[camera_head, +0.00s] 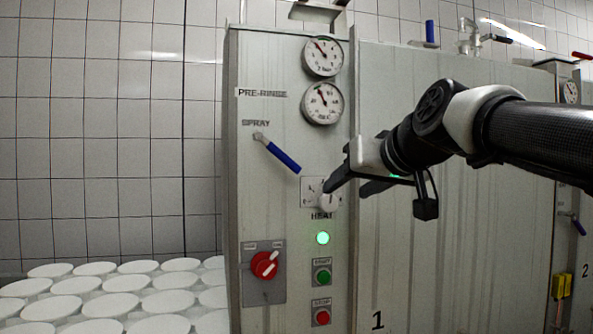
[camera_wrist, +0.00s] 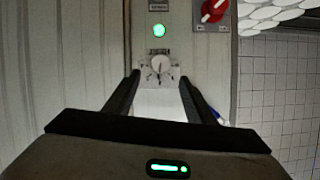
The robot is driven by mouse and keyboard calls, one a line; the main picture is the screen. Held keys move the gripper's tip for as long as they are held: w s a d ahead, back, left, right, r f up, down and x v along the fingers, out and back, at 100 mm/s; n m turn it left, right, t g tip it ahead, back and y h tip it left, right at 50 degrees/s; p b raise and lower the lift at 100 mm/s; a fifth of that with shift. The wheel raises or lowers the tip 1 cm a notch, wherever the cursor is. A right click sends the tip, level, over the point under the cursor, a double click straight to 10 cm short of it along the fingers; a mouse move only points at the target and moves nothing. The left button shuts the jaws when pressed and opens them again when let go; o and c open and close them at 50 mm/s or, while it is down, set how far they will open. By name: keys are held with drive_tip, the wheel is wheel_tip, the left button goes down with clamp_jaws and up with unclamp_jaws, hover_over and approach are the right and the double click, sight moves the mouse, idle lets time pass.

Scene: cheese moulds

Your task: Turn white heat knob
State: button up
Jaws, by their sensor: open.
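The white heat knob (camera_head: 327,202) sits on a small pale dial plate above the HEAT label on the grey metal cabinet. In the wrist view the knob (camera_wrist: 160,64) shows upside down, just beyond and between my two fingers. My gripper (camera_head: 344,184) comes in from the right, its fingers pointing at the knob. In the wrist view my gripper (camera_wrist: 157,80) is open, with a finger on each side of the plate. I cannot tell whether either finger touches the knob.
A blue spray lever (camera_head: 284,158) is up-left of the knob. Below are a lit green lamp (camera_head: 323,238), a green start button (camera_head: 322,277), a red stop button (camera_head: 322,317) and a red rotary switch (camera_head: 264,265). White round moulds (camera_head: 120,282) stand at lower left.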

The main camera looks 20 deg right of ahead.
drive_tip(key=v, duration=0.8)
drive_tip(key=shift+s+r, duration=0.15)
drive_tip(key=shift+s, duration=0.25)
drive_tip(key=s+a+f+g, duration=0.3)
drive_tip(key=s+a+f, duration=0.1)
drive_tip(key=f, duration=0.8)
drive_tip(key=s+a+f+n+g, duration=0.15)
drive_tip(key=s+a+f, duration=0.3)
drive_tip(key=f, duration=0.75)
drive_tip(key=s+a+f+g, duration=0.4)
drive_tip(key=s+f, duration=0.1)
drive_tip(key=f, duration=0.6)
wheel_tip(320, 180, up, 14)
drive_tip(key=p, duration=1.5)
drive_tip(key=shift+r+h, duration=0.15)
drive_tip(key=shift+h, duration=0.25)
drive_tip(key=shift+w+t, duration=0.15)
drive_tip(key=shift+t, duration=0.1)
